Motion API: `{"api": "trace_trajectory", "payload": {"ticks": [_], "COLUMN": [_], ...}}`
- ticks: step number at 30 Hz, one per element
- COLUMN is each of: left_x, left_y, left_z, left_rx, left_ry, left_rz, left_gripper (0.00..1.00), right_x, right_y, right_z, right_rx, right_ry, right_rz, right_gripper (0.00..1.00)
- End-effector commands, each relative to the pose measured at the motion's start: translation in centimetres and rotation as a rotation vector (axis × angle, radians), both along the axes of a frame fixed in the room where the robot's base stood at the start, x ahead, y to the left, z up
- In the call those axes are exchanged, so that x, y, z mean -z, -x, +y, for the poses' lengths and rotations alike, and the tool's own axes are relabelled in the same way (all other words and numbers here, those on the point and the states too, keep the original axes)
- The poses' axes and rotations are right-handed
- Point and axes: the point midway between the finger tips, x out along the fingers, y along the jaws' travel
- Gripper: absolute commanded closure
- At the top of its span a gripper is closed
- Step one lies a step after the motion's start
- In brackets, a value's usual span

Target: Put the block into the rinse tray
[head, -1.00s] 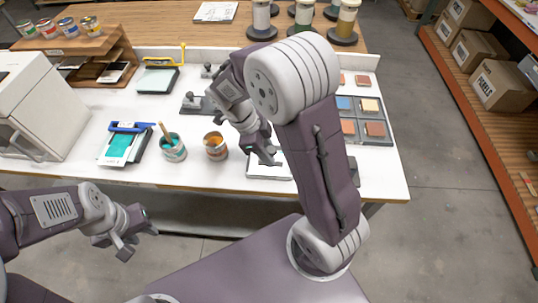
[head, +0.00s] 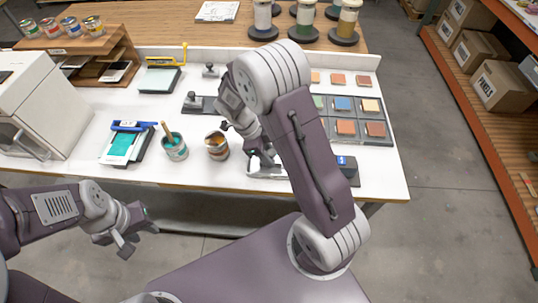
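My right gripper (head: 262,160) is low over the front of the white table, at a pale, shallow tray-like thing (head: 280,171) that may be the rinse tray. My own arm hides much of this spot, and I cannot tell whether the fingers hold anything. A dark flat piece with a knob (head: 197,103) lies behind the cups, and a small grey knobbed piece (head: 210,71) stands farther back. I cannot tell whether either is the block. My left gripper (head: 130,240) is open and empty, in front of the table and away from everything on it.
A teal cup with a brush (head: 175,150) and an orange-brown cup (head: 217,150) stand left of my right gripper. A teal-faced board (head: 121,147) lies farther left. A dark tray of colour chips (head: 373,141) and a dark box with a blue mark (head: 349,168) are right.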

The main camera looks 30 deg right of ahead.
Motion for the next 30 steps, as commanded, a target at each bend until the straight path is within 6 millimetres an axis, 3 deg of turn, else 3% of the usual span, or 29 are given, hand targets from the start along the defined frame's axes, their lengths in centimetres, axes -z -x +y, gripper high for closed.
{"api": "trace_trajectory", "payload": {"ticks": [1,3,14,24,30], "left_x": [0.0,0.0,-0.5,0.0,0.0], "left_y": [0.0,0.0,0.0,0.0,0.0], "left_z": [0.0,0.0,0.0,0.0,0.0], "left_rx": [0.000,0.000,0.000,0.000,0.000], "left_ry": [0.000,0.000,0.000,0.000,0.000], "left_rz": [0.000,0.000,0.000,0.000,0.000], "left_gripper": [0.64,0.64,0.64,0.64,0.64], "right_x": [0.0,0.0,-0.8,-8.4,-11.1], "right_y": [0.0,0.0,-0.1,-1.9,-2.4], "right_z": [0.0,0.0,0.1,2.9,3.8], "right_rx": [0.000,0.000,-0.001,-0.001,-0.001], "right_ry": [0.000,0.000,-0.001,-0.001,0.000], "right_rz": [0.000,0.000,-0.003,-0.006,-0.003], "right_gripper": [0.56,0.46,0.46,0.46,0.46]}}
